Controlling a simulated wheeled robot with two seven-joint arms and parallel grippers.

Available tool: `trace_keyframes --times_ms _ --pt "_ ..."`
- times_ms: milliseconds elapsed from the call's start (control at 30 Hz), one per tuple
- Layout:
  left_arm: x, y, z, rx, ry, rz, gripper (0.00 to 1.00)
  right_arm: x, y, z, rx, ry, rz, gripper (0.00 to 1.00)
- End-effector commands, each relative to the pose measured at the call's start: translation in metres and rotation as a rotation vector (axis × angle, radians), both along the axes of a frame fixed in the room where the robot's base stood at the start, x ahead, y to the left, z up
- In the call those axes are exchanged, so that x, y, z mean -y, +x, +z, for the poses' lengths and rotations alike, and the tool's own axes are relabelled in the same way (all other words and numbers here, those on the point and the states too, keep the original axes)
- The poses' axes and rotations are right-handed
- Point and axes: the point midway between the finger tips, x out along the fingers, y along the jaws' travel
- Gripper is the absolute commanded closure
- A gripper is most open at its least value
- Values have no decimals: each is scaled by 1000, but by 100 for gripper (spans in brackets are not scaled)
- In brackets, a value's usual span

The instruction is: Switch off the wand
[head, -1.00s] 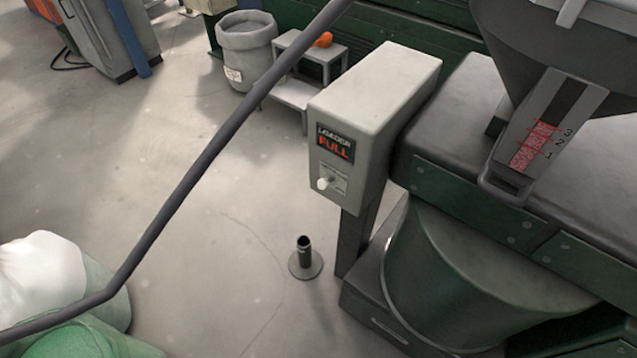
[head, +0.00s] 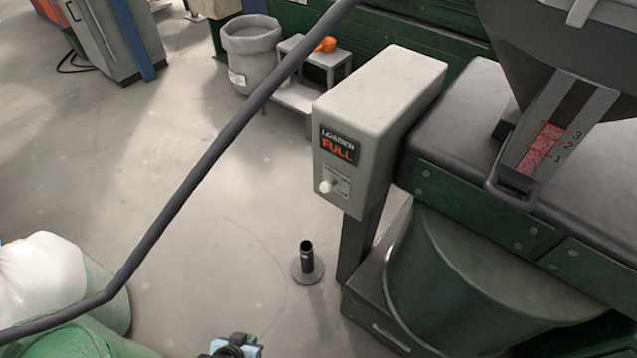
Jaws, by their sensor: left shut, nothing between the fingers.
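The wand (head: 192,181) is a long dark grey bent tube. It crosses the head view from the top middle down to the lower left, where it reaches over a green container (head: 70,338) with a white bag (head: 42,272). The loader box (head: 365,110) stands on a dark post. Its front has a display (head: 338,145) reading "LOADER FULL" in red and a small white switch knob (head: 327,186) below. My left gripper (head: 236,344) just shows at the bottom edge, shut and empty, well below the box and apart from it. My right gripper is not in view.
A dark hopper (head: 530,45) with a level window marked 1 to 3 stands at right above a green machine (head: 460,280). A short black tube on a round base (head: 306,262) stands on the floor by the post. Open floor lies left of it.

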Motion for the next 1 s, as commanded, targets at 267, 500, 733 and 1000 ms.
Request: trace_keyframes --times_ms 267,500,733,1000 --pt "56 121 129 321 -199 22 100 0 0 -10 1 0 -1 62" --pt "94 173 264 568 -390 9 100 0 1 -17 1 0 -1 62" --pt "112 182 361 722 -524 -16 100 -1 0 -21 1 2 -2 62" --pt "117 180 392 771 -569 -28 100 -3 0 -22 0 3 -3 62"
